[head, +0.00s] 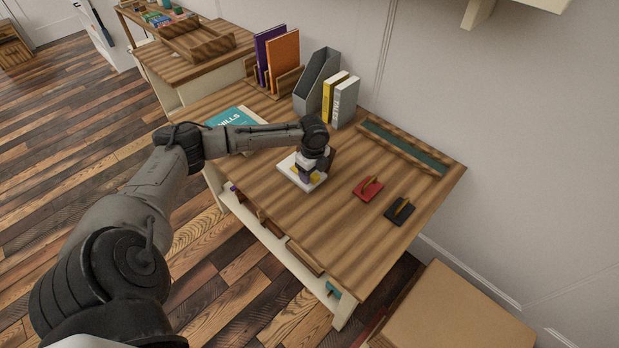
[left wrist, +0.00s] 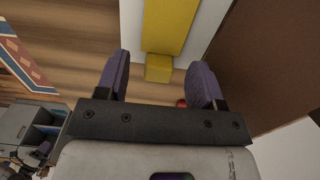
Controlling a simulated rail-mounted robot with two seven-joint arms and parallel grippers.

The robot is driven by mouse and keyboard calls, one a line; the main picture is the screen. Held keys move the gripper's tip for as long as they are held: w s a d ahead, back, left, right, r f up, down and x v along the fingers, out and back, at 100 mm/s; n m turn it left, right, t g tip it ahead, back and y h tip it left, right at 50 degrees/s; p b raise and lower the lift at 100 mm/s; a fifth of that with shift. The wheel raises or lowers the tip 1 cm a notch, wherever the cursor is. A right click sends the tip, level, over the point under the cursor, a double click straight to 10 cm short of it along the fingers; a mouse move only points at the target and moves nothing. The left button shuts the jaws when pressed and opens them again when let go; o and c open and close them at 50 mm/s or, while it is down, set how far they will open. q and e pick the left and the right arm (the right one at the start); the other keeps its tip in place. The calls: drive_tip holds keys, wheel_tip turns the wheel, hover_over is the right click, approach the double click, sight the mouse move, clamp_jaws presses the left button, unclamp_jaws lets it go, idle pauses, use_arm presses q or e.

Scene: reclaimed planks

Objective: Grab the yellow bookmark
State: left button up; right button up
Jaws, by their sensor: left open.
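The yellow bookmark (left wrist: 168,25) is a flat yellow strip lying along a white book (left wrist: 212,18), with a yellow end piece (left wrist: 158,68) at the book's edge. My left gripper (head: 306,178) points down over the book. In the left wrist view, its two purple fingers (left wrist: 159,64) are open, with the yellow end piece appearing between them. I see no clear contact. My right gripper is in neither view.
On the wooden desk (head: 270,205), a red tool (head: 368,188) and a black tool (head: 399,210) with wooden handles lie right of the book. A teal book (head: 228,117) lies behind my arm. A grey file holder (head: 317,80) and upright books (head: 344,100) stand at the back.

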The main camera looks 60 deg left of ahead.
use_arm(q)
drive_tip(key=shift+f, duration=0.75)
drive_tip(key=c, duration=0.8)
drive_tip(key=shift+o, duration=0.2)
drive_tip(key=shift+r, duration=0.1)
